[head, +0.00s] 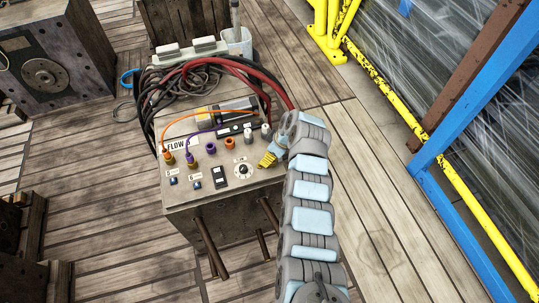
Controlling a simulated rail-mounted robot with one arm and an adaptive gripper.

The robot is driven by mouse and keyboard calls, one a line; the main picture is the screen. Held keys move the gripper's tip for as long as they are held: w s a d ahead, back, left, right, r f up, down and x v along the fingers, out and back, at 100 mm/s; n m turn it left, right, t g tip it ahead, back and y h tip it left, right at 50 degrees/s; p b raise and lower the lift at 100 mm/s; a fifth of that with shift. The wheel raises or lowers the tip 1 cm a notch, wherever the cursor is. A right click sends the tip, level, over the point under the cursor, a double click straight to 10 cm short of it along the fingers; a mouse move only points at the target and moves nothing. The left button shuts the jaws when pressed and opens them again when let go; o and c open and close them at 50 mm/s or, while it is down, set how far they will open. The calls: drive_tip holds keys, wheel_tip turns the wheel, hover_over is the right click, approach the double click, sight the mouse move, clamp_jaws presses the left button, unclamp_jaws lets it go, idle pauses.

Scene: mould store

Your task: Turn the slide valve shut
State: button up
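A grey control box (222,188) labelled FLOW stands on the plank floor. Its top carries a round dial with a dark knob (242,170), a black rocker switch (219,177), two small blue buttons and several coloured sockets. I cannot tell for sure which part is the slide valve. A yellow ribbed piece (267,159) sits at the box's right edge, beside my arm. My gripper (282,139) is at the far end of my arm, over the box's right edge. Its fingers are too small and hidden to read, and so is any contact.
Orange and purple cables plug into the box top. Thick red and black hoses (225,66) loop behind it. A dark mould block (55,50) stands at left. A yellow rail (400,105) and blue post (480,90) bound the right. Floor right of the box is clear.

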drive_tip(key=shift+a+f, duration=0.1)
drive_tip(key=shift+f, duration=0.1)
clamp_jaws()
